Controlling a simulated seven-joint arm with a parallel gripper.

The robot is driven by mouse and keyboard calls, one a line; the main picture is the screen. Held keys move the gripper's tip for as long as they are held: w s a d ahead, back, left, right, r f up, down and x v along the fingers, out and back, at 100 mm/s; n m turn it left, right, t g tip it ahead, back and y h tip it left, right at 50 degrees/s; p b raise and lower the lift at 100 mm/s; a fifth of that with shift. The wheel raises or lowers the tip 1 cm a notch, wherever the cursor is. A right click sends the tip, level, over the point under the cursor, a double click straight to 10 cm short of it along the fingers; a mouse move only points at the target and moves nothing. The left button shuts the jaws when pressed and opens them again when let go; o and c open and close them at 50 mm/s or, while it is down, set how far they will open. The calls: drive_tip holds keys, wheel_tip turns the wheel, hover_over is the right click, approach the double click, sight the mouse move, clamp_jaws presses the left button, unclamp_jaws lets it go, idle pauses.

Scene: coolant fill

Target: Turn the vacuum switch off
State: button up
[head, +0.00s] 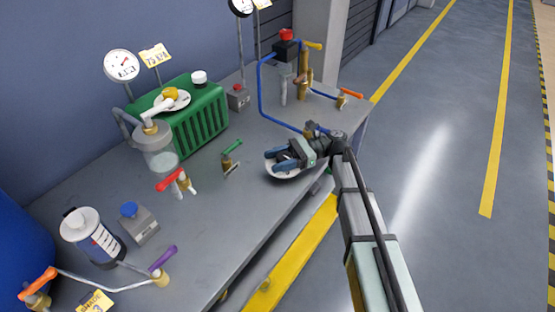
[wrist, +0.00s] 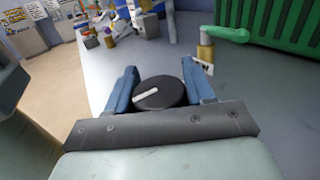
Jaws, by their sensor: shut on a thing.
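No label in view names the vacuum switch. Two small grey boxes could be it: one with a blue button (head: 140,223) at the front left of the bench, one with a red button (head: 239,97) beside the green radiator. My gripper (head: 272,160) is at the bench's right edge, over a white dish (head: 283,174). In the wrist view my gripper (wrist: 160,80) is shut on a round black cap (wrist: 160,94) with a white bar across its top. The cap sits between the two blue fingers. Whether it touches the dish is hidden.
The green radiator (head: 200,125) stands at the back, with a dish on top. Valves with red (head: 170,180), green (head: 232,146), purple (head: 162,257) and orange (head: 38,283) handles stand about the bench (head: 215,220). A blue hose (head: 260,88) loops at the back right. The front middle is bare.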

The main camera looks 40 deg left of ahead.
sight(278, 158)
drive_tip(key=o, duration=1)
drive_tip(key=shift+r, duration=5.05)
